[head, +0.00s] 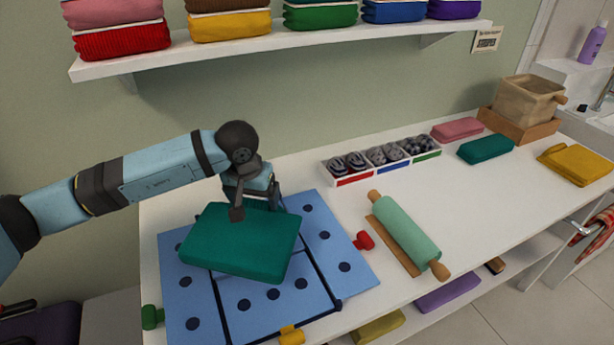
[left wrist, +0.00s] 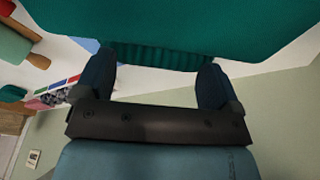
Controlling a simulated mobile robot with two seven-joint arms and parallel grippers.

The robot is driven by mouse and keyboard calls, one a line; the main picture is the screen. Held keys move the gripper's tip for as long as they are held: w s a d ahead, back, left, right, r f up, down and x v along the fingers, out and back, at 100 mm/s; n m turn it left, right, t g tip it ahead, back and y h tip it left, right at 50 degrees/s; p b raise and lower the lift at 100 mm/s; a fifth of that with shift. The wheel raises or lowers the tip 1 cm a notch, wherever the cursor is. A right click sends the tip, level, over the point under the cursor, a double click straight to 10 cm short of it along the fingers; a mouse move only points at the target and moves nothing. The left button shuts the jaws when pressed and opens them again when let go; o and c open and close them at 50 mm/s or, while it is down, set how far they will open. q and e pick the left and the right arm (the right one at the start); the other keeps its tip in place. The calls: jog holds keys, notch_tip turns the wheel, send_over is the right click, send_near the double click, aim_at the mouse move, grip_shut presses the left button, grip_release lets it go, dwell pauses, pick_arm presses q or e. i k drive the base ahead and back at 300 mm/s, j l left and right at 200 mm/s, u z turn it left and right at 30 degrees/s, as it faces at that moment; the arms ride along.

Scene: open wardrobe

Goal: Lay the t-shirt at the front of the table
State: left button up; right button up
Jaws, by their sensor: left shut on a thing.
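A folded teal t-shirt (head: 245,245) is over the blue folding board on the white table, tilted a little. My left gripper (head: 256,205) is shut on its far edge. In the left wrist view the teal cloth (left wrist: 160,25) fills the top, and its ribbed edge lies between the two fingers of my left gripper (left wrist: 155,72). Whether the shirt's underside touches the board cannot be told. The white table (head: 345,300) has its front edge toward the bottom of the head view. My right gripper is not in view.
The blue folding board (head: 330,262) has red, green and yellow knobs. A rolling-pin-like green roller (head: 408,232) lies right of it. Behind are a divided sock tray (head: 382,160) and folded pink, teal and yellow cloths. A shelf (head: 290,42) of folded clothes hangs above. Table right of the roller is clear.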

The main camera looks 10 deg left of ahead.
aim_at(492, 201)
jog(key=i+l+z, duration=0.35)
jog(key=l, duration=0.25)
jog(key=i+l+z, duration=0.65)
jog(key=i+l, duration=0.15)
jog(key=i, duration=0.15)
